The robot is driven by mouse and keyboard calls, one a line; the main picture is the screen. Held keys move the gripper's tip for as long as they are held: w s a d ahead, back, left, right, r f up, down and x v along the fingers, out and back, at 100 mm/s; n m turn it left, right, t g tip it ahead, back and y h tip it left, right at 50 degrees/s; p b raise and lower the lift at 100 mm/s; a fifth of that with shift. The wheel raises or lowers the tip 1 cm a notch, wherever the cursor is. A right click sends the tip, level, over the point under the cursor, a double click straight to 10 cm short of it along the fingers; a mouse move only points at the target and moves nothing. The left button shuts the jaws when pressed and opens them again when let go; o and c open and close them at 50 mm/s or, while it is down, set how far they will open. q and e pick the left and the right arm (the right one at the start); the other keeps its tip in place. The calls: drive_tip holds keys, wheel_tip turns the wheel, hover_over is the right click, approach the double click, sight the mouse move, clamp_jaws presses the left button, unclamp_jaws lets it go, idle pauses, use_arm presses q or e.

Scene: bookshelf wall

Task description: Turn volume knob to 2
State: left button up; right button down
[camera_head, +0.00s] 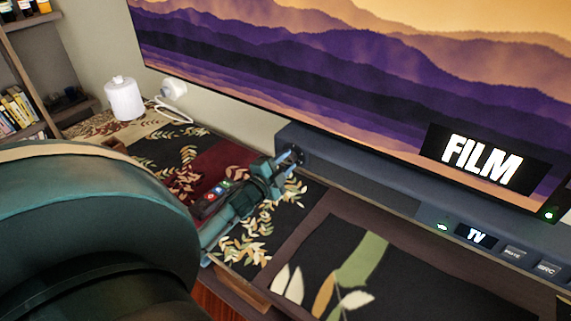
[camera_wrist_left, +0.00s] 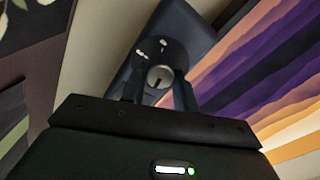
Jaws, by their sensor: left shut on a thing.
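The soundbar (camera_head: 360,180) is a long dark blue-grey bar below the television. Its left end faces my left gripper (camera_head: 291,157), whose fingers reach that end and hide most of the knob in the head view. In the left wrist view, the round knob (camera_wrist_left: 160,77) has a light face with a dark line and sits on a dark round plate with small white marks. My left gripper (camera_wrist_left: 158,92) has a finger on each side of the knob and is shut on it. The marks are too small to read. My right gripper is not in view.
The television (camera_head: 330,75) shows purple hills and "FILM". A remote (camera_head: 218,190) with coloured buttons lies near my left wrist. A white canister (camera_head: 124,99) stands at the back left.

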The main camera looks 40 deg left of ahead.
use_arm(q)
drive_tip(key=m+b, duration=0.1)
drive_tip(key=m, duration=0.2)
drive_tip(key=shift+f, duration=0.15)
drive_tip(key=shift+m+b, duration=0.4)
drive_tip(key=shift+m, duration=0.8)
drive_tip(key=shift+m+b, duration=0.3)
drive_tip(key=shift+m, duration=0.9)
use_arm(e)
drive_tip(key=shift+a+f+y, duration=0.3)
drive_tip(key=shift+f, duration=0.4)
use_arm(q)
drive_tip(key=o, duration=1)
drive_tip(key=shift+s, duration=0.15)
